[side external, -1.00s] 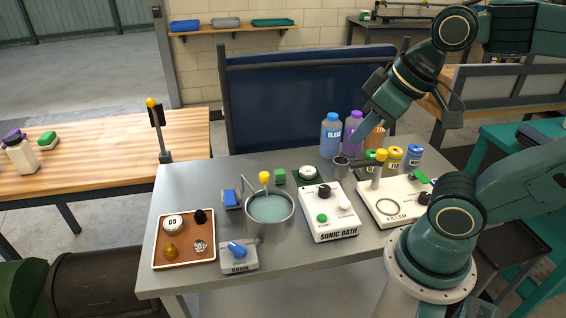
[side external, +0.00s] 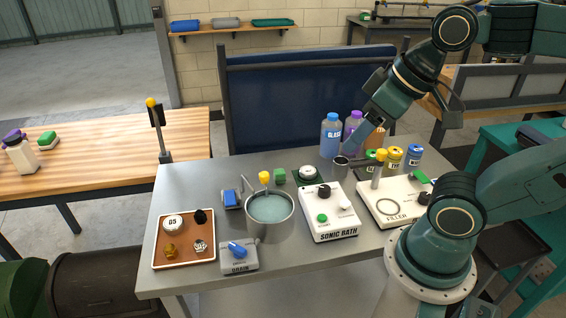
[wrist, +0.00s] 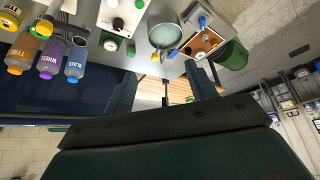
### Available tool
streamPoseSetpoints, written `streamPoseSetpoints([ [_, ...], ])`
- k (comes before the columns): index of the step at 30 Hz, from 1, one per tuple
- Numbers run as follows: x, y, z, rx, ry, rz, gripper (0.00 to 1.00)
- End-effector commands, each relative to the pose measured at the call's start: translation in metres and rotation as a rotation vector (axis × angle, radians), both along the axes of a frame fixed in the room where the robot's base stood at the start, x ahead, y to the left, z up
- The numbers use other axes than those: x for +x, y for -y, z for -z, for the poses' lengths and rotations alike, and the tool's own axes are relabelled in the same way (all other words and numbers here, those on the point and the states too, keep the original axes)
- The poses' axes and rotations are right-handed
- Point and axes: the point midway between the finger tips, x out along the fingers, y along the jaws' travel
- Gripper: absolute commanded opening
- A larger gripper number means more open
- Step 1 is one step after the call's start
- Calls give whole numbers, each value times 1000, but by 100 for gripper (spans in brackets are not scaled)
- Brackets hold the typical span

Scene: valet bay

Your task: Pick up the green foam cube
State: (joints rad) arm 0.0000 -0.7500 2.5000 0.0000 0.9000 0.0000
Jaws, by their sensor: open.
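The green foam cube (side external: 279,176) sits on the grey bench behind the round metal basin in the side view. It also shows as a small green block in the wrist view (wrist: 131,50), up and left of my fingertips. My gripper (side external: 361,134) is up to the right of the cube, near the tall bottles and well apart from the cube. In the wrist view my gripper (wrist: 160,84) has its two fingers spread with nothing between them.
Blue (side external: 331,137) and purple (side external: 352,131) bottles stand near my gripper. A brown tray (side external: 184,263) is at front left.

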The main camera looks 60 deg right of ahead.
Motion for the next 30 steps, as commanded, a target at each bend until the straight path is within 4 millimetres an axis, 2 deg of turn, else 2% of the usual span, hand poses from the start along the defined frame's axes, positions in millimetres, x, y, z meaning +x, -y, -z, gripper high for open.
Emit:
streamPoseSetpoints([
  [5, 2, 0, -1, -4, -4, -6, 56],
  [11, 17, 4, -4, -28, -31, -36, 56],
  [21, 72, 19, -7, -103, -123, -156, 56],
  [30, 127, 40, 7, -156, -211, -282, 56],
])
